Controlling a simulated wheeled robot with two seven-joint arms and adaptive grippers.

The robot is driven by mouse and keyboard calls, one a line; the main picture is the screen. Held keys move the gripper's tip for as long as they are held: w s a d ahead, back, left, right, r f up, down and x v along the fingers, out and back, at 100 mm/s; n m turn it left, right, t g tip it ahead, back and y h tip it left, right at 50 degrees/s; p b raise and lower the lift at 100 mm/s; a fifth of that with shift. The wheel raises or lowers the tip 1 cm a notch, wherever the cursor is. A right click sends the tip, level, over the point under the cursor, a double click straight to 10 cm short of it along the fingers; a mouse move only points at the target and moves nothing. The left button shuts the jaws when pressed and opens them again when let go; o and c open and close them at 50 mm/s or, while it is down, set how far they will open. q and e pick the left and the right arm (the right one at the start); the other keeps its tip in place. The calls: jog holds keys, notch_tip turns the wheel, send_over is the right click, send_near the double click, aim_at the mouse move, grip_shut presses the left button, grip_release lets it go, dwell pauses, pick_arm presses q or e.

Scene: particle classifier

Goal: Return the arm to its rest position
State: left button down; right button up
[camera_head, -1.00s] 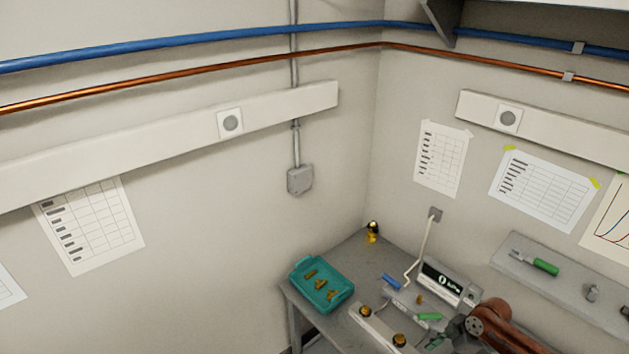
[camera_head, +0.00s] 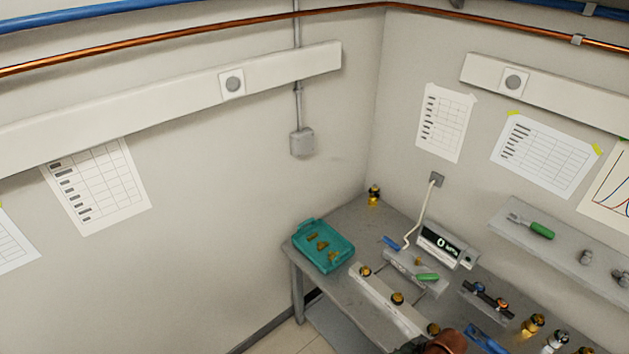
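A reddish-brown link of my arm (camera_head: 447,343) shows at the bottom edge, right of the middle, in front of the grey table (camera_head: 345,287). It appears to be my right arm. Its gripper is at or below the bottom edge of the picture, with at most a dark sliver showing, so its fingers cannot be made out. My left arm and gripper are not in view.
A teal tray (camera_head: 299,250) with several brown pieces stands at the table's left. A long grey holder (camera_head: 382,301) with dark-and-gold pieces, a display device (camera_head: 446,245), a green-handled tool (camera_head: 427,277) and small bottles (camera_head: 532,325) stand to the right. Walls close the corner.

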jog(key=s+d+r+m+t+h, duration=0.1)
jog(key=s+d+r+m+h, duration=0.15)
jog(key=s+d+m, duration=0.45)
jog(key=s+d+r+m+t+h, duration=0.1)
jog(key=s+d+r+m+h, duration=0.2)
jog(key=s+m, duration=0.45)
notch_tip(320, 180, down, 35)
jog(key=s+n+g+b, duration=0.1)
jog(key=s+n+b, duration=0.15)
jog(key=b, duration=0.35)
pick_arm(q)
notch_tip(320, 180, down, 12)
jog(key=b, duration=0.6)
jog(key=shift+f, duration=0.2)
pick_arm(e)
jog(key=s+f+g, duration=0.1)
jog(key=s+f, duration=0.9)
jog(key=f, duration=0.3)
jog(key=s+f+y, duration=0.1)
jog(key=s+f, duration=0.9)
jog(key=f, duration=0.3)
jog(key=shift+a+f+n+g, duration=0.25)
jog(key=shift+f+n+g, duration=0.05)
jog(key=shift+g, duration=0.1)
